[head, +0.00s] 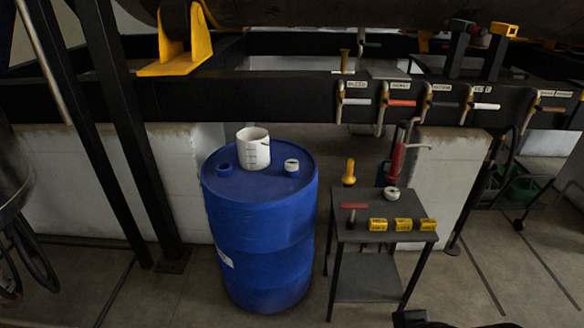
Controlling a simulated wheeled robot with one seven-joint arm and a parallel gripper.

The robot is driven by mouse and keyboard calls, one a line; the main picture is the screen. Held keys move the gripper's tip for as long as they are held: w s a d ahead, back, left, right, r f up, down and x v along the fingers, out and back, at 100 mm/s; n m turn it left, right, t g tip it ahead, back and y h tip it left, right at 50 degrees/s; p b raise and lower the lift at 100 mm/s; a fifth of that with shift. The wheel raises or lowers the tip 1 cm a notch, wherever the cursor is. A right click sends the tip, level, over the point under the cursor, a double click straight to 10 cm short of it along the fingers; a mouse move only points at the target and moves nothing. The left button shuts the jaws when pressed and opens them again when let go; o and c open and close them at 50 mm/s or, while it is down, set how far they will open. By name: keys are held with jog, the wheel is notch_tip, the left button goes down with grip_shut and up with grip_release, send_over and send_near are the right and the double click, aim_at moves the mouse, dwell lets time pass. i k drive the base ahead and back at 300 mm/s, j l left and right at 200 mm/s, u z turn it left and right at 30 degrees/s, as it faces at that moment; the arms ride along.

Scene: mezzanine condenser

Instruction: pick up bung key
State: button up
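A small tool with a red crossbar handle and a short dark shaft, which looks like the bung key (353,206), lies at the left side of the top of a small dark two-level stand (372,236). Nothing covers it. My gripper's fingers do not show in the head view.
A blue drum (262,235) stands left of the stand, with a white measuring cup (253,148) on top. The stand also holds several yellow blocks (403,224), a yellow-handled tool (349,173) and a white ring (391,194). Floor in front is clear.

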aim_at(353, 207)
jog(key=i+l+u, duration=0.5)
jog(key=i, duration=0.25)
jog(key=i+l+u, duration=0.5)
jog(key=i+l, duration=0.15)
jog(key=l, duration=0.1)
